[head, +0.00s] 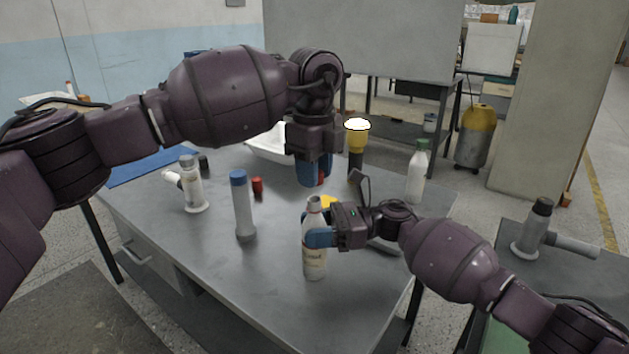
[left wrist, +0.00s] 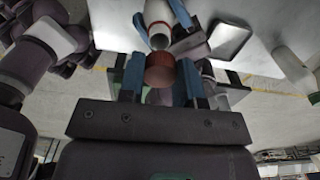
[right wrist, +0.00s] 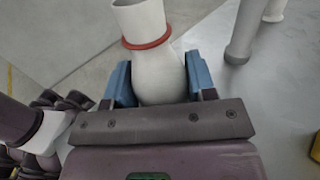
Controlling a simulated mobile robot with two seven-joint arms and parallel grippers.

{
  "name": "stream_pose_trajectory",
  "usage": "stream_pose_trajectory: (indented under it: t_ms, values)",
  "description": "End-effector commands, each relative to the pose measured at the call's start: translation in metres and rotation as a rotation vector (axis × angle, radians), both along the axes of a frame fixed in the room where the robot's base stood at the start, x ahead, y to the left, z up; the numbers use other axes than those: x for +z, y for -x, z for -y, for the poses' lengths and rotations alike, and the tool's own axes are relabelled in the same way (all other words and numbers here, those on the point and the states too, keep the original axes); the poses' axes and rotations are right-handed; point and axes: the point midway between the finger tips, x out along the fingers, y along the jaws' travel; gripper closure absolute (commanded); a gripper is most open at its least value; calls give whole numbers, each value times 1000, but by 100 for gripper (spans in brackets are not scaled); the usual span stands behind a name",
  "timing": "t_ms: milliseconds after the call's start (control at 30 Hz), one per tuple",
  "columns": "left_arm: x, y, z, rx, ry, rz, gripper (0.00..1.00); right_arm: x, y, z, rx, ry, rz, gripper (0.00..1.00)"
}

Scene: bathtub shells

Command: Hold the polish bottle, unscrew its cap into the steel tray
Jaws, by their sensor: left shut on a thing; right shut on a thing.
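The white polish bottle (head: 314,262) stands upright in the head view, with print on its body and a thin red ring at its neck. My right gripper (head: 318,238) is shut around its upper body; the right wrist view shows the bottle (right wrist: 162,75) between the blue fingers. My left gripper (head: 315,172) is above the bottle, shut on a red cap (left wrist: 160,70). The cap appears apart from the bottle's neck (left wrist: 158,38). A grey steel tray (head: 384,249) is mostly hidden behind my right arm; a tray also shows in the left wrist view (left wrist: 230,40).
A blue-capped cylinder (head: 243,210), a small red container (head: 257,186) and a white pipe fitting (head: 190,188) stand left on the table. A white basin (head: 268,146) and a yellow-topped torch-like object (head: 357,140) are behind. A green-capped bottle (head: 416,175) stands right. The front-left tabletop is clear.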

Motion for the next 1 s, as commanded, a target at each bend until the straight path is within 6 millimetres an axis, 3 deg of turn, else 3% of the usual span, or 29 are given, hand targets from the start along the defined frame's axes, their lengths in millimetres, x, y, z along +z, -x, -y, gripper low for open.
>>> stream_pose_trajectory:
  t_ms: [100, 333, 367, 533, 833, 1000]
  values:
    - [11, 0, 0, 0, -1, 1, 97, 0, 0, 0, 0, 0, 0, 100]
    - [13, 0, 0, 0, -1, -1, 97, 0, 0, 0, 0, 0, 0, 100]
    - [13, 0, 0, 0, -1, -1, 97, 0, 0, 0, 0, 0, 0, 46]
    - [13, 0, 0, 0, -1, -1, 97, 0, 0, 0, 0, 0, 0, 20]
    - [12, 0, 0, -1, -1, -1, 97, 0, 0, 1, 0, 0, 0, 19]
    - [9, 0, 0, -1, -1, -4, 97, -1, -3, 15, -3, 0, -1, 19]
